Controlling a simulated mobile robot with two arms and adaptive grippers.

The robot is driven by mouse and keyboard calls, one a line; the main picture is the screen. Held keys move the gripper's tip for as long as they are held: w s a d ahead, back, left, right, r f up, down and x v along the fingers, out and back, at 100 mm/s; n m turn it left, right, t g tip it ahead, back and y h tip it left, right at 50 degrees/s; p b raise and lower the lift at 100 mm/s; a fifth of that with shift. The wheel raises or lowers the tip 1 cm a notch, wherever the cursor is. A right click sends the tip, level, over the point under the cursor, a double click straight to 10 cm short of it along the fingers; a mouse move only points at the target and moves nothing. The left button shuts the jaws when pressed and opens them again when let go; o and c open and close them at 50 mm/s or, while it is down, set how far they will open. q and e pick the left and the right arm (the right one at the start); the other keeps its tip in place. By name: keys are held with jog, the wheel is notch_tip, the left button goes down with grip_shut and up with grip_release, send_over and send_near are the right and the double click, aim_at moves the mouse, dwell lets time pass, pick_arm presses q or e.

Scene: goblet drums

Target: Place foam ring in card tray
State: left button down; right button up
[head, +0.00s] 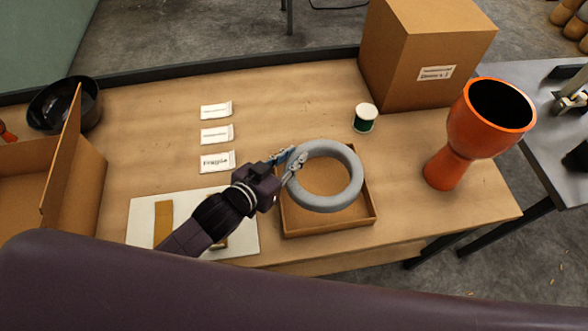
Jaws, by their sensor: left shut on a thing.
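The grey foam ring (352,199) shows in the head view right of the table's middle. My left gripper (290,166) is shut on the ring's left side. The card tray (372,219) is a shallow brown open box on the table. The ring shows over the tray and covers much of its far and right rim; its left, front and lower right walls show. I cannot tell whether the ring is above the tray or touching it. My right gripper is not in view.
An orange goblet drum (459,147) stands right of the tray. A large closed carton (416,67) and a small green-and-white spool (365,118) are behind. White labelled packets (216,134), an open carton (76,190), a black bowl (92,108) and a white board (143,216) lie left.

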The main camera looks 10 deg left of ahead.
pick_arm(q)
jog(key=shift+f, duration=3.05)
jog(key=c, duration=2.2)
grip_release()
jog(key=shift+f, duration=0.15)
jog(key=shift+c, duration=0.2)
jog(key=shift+o, duration=0.8)
jog(key=shift+r, duration=0.25)
jog(key=shift+s+a, duration=0.15)
jog(key=shift+s, duration=0.2)
jog(key=b+v, duration=0.1)
jog(key=v, duration=1)
